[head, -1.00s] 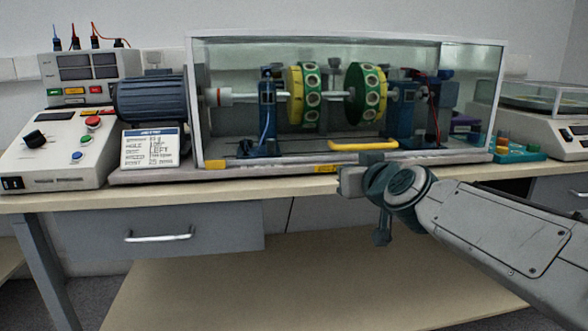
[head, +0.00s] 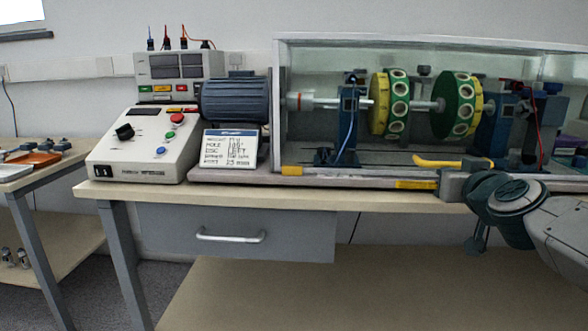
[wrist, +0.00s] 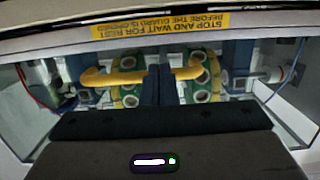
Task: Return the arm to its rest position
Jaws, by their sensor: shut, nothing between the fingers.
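My arm enters at the right of the head view, in front of the bench's front edge. My gripper shows in the wrist view (wrist: 160,84), with two dark fingers together and nothing between them. In the head view the fingers are not clear; a grey block at the arm's end stands below the yellow handle (head: 450,163) of the clear guard (head: 280,105). In the wrist view the fingers overlap the middle of the handle (wrist: 112,78); I cannot tell whether they touch it. The guard stands over the shaft and its two green-yellow discs (head: 390,104).
A control box (head: 145,148), a blue motor (head: 235,100) and a label card (head: 229,148) stand on the bench left of the guard. A drawer handle (head: 231,237) sticks out below. A side table (head: 18,172) with an orange tray stands at far left, across a floor gap.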

